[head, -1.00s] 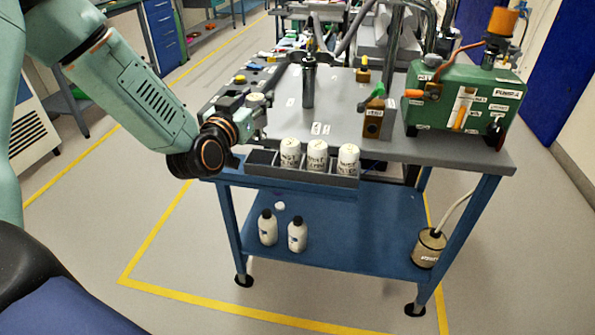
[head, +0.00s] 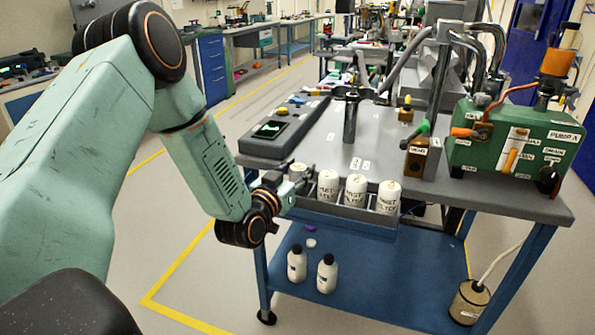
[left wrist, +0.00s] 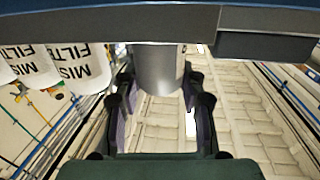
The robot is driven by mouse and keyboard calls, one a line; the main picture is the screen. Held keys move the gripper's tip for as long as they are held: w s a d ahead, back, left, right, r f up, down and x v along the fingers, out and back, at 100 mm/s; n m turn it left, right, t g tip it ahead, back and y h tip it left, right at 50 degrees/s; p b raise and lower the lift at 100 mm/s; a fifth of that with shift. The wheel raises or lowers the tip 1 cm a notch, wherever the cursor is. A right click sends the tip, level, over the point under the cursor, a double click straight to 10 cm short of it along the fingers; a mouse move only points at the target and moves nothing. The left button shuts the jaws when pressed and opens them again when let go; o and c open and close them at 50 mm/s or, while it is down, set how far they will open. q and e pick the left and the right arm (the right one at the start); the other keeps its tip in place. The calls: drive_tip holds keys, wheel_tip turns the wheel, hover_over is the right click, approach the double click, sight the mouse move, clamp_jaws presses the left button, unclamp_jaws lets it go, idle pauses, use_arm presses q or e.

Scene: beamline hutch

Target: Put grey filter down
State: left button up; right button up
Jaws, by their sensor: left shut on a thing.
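My left gripper (head: 300,178) is at the left end of the dark filter rack (head: 352,212) on the front edge of the bench. It is shut on the grey filter (head: 297,168), whose top shows beside the nearest white filter. In the left wrist view the grey filter (left wrist: 158,72) is a smooth grey cylinder between the two fingers (left wrist: 160,108). The rack's left compartment is hidden by the gripper, and I cannot tell whether the filter touches it. Three white mist filters (head: 355,190) stand in the rack's other compartments. My right gripper is not in view.
A green pump (head: 515,140) and a brown bottle (head: 416,158) stand at the bench's right. Two white bottles (head: 327,273) stand on the lower shelf.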

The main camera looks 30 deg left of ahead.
use_arm(q)
drive_tip(key=shift+s, duration=0.1)
drive_tip(key=o, duration=1.3)
drive_tip(key=shift+f, duration=0.1)
drive_tip(key=shift+r, duration=0.2)
